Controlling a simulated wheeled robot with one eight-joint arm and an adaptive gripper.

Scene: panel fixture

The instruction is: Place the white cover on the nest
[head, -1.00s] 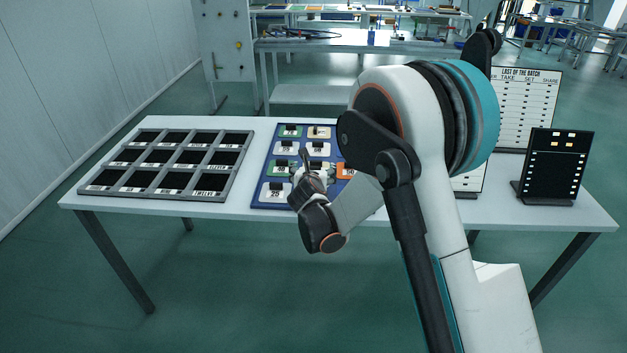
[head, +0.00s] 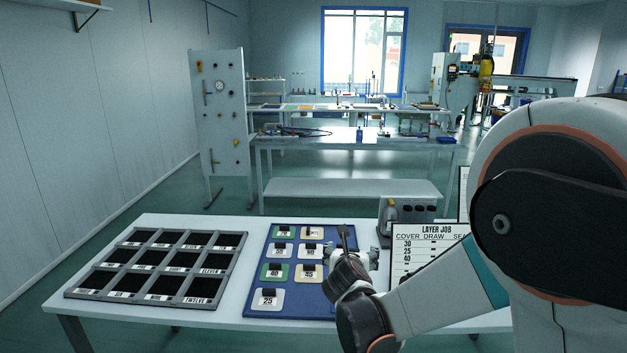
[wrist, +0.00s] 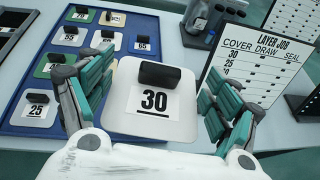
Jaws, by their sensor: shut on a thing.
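A white cover (wrist: 180,115) marked 30, with a black block handle, sits between the fingers of my gripper (wrist: 158,72) in the wrist view. My gripper is shut on it, with teal fingers along its left and right sides. It looks larger and nearer than the other covers. In the head view my gripper (head: 346,262) is by the right edge of the blue board (head: 300,300), and the cover is largely hidden there. A grey frame of nests (head: 137,268) with dark square pockets and name labels lies on the left of the table. All its visible pockets look empty.
Other covers remain on the blue board, including a white one marked 25 (head: 267,299) and a green one marked 40 (head: 274,273). A LAYER JOB sign (head: 428,240) and a grey box with black knobs (head: 405,217) stand to the right. Bare table (head: 235,290) separates frame and board.

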